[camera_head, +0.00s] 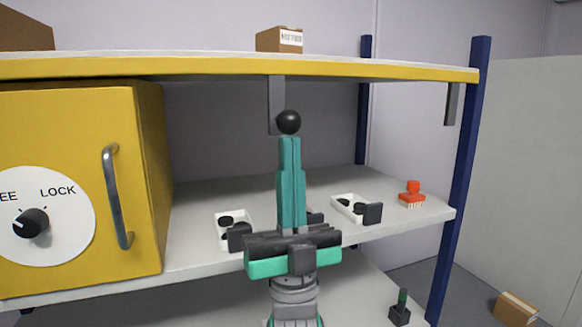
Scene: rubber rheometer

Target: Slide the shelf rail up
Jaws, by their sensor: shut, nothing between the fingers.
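A grey vertical rail (274,100) hangs under the yellow front edge of the upper shelf (200,68). A round black knob (289,122) shows at the rail's lower end and covers part of it. My gripper (290,142) points up, its two teal fingers shut together with nothing between them. The fingertips are directly below the knob in the picture. I cannot tell whether they touch it. The gripper hides part of the lower shelf behind it.
A yellow cabinet (80,125) with a grey handle (116,197) and a dial (32,222) stands at left. A blue post (462,170) bounds the right.

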